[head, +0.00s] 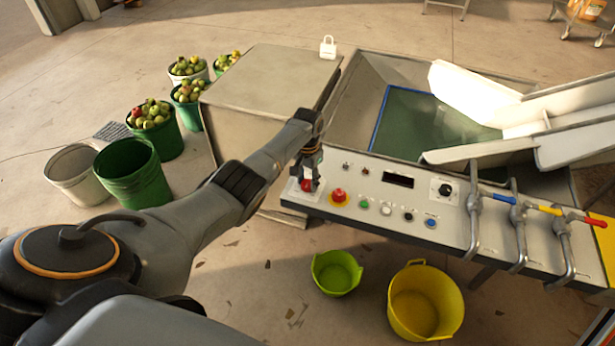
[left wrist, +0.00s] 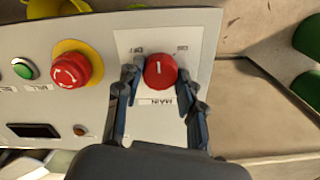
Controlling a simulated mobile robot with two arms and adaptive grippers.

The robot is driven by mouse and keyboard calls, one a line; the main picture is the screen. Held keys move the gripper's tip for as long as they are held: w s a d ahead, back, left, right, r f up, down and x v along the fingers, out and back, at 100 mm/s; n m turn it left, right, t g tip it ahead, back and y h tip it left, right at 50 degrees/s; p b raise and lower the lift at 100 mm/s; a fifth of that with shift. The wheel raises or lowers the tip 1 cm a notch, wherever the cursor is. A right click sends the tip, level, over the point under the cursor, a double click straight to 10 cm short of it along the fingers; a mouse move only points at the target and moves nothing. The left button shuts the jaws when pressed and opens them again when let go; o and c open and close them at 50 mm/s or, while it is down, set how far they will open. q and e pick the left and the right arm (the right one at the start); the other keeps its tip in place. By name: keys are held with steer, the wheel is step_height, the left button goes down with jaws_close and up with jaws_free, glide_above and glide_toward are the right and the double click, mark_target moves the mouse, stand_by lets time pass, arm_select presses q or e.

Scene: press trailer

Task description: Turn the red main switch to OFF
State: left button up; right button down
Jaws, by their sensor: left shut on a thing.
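The red main switch (left wrist: 160,71) is a round knob on a white plate with printed labels, at the left end of the control panel. In the left wrist view a short white mark stands upright on its face, between the OFF and ON labels; I cannot tell which position it marks. My left gripper (left wrist: 159,80) has a finger on each side of the knob and is shut on it. In the head view the left gripper (head: 307,172) reaches down over the red switch (head: 306,185) and partly hides it. My right gripper is not in view.
A red emergency stop (head: 338,196) on a yellow ring sits close beside the switch. Several buttons, a display (head: 398,179) and valve handles (head: 497,196) line the panel (head: 375,187). Fruit buckets (head: 155,125) and tubs (head: 424,302) are on the floor.

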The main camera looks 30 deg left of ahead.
mark_target(307, 183)
arm_select(q)
steer(key=n+p, duration=0.1)
steer(key=n, duration=0.3)
steer(key=shift+n, duration=0.3)
steer(key=shift+n+p, duration=0.35)
steer(key=shift+n, duration=1.45)
steer(key=o, duration=1.2)
steer(key=shift+c, duration=0.2)
steer(key=shift+r, duration=0.1)
step_height(307, 183, up, 12)
